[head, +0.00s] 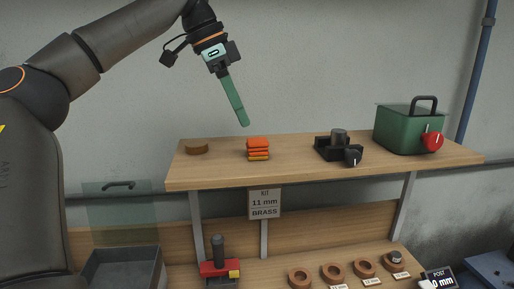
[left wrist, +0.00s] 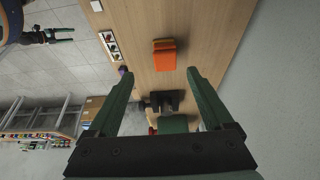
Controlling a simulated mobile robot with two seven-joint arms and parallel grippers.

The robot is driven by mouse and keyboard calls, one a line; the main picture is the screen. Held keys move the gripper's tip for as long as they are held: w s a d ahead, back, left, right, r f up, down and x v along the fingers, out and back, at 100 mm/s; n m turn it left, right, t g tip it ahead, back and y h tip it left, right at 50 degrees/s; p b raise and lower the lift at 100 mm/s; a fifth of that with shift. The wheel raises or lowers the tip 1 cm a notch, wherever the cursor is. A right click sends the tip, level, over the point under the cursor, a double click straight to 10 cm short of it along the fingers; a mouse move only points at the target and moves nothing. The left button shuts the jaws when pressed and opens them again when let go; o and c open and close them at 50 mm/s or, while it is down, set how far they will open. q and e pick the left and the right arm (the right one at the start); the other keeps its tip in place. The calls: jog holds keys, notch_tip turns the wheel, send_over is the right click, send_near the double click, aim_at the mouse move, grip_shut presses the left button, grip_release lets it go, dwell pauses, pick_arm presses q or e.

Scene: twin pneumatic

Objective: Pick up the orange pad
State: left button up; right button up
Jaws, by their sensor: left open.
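The orange pad (head: 258,143) lies on top of a small stack with orange and yellow layers on the wooden shelf. In the left wrist view the orange pad (left wrist: 164,61) shows ahead of the fingers, near the middle. My left gripper (head: 244,122) is above and a little left of the stack, fingers pointing down, apart from it. In the left wrist view its two green fingers (left wrist: 161,74) are spread with nothing between them. What seems to be my right gripper (left wrist: 60,34) shows small at the upper left of that view; its jaw state is unclear.
On the shelf (head: 330,173) are a brown disc (head: 197,148), a black fixture (head: 338,147) and a green box (head: 405,130) with a red knob. A sign (head: 265,203) hangs below. Brown rings and a red device (head: 219,268) stand lower. Shelf space beside the stack is clear.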

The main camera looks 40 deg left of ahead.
aim_at(256, 140)
pick_arm(q)
jog(key=x, duration=0.4)
jog(key=shift+a, duration=0.1)
jog(key=x, duration=0.4)
jog(key=shift+w+f, duration=0.25)
jog(key=shift+w, duration=0.3)
jog(key=shift+c, duration=0.2)
grip_shut()
